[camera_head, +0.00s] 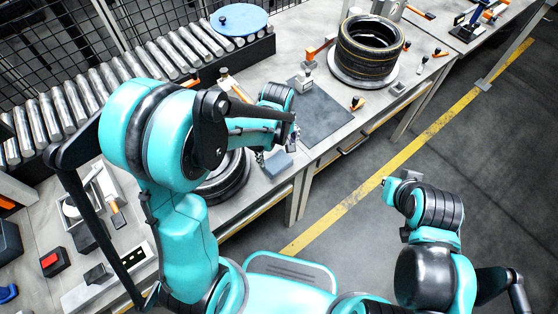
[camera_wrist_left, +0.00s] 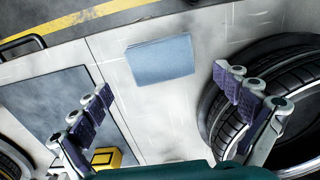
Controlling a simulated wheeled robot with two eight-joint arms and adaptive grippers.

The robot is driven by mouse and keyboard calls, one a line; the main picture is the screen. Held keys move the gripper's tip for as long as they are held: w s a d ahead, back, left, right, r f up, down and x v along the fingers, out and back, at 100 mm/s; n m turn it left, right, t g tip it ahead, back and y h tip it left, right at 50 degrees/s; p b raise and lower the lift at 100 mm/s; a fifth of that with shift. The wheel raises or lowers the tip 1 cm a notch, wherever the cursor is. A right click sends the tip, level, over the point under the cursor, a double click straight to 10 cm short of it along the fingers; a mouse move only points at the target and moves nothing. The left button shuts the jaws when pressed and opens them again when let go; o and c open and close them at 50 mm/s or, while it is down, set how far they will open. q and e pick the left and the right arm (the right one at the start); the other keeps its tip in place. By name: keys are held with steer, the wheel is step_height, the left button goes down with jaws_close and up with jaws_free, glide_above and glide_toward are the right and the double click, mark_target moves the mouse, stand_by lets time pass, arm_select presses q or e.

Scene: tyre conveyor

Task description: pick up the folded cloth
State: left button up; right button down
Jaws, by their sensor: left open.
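The folded cloth (camera_wrist_left: 160,60) is a flat light-blue rectangle lying on the grey bench top. In the head view the cloth (camera_head: 278,164) shows small at the bench's front edge, partly behind my gripper. My left gripper (camera_head: 277,150) is just above it. In the left wrist view the fingers of my left gripper (camera_wrist_left: 162,85) are spread wide and empty, with the cloth ahead, between their lines and apart from them. My right arm is at the right of the head view, over the floor; its end is small and its jaws are unclear.
A tyre (camera_wrist_left: 285,85) lies close right of the cloth in the wrist view. A dark mat (camera_wrist_left: 55,100) lies to its left. Stacked tyres (camera_head: 368,50) stand farther along the bench. A roller conveyor (camera_head: 130,75) runs behind. A yellow floor line (camera_head: 350,200) passes in front.

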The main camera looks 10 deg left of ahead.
mark_target(277, 161)
arm_select(q)
step_height(277, 161, down, 6)
steer(key=shift+a+r+b, duration=0.15)
steer(key=shift+r+b, duration=0.05)
steer(key=shift+b, duration=1.05)
steer(key=shift+s+r, duration=0.1)
steer(key=c, duration=1)
steer(key=shift+r+p, duration=0.45)
steer(key=shift+r, duration=0.25)
step_height(277, 161, up, 3)
steer(key=shift+r+p, duration=0.1)
steer(key=shift+p, duration=0.7)
steer(key=s+d+r+p, duration=0.3)
steer(key=s+d+r, duration=0.3)
steer(key=d, duration=0.3)
steer(key=shift+s+r, duration=0.2)
steer(key=shift+s, duration=0.45)
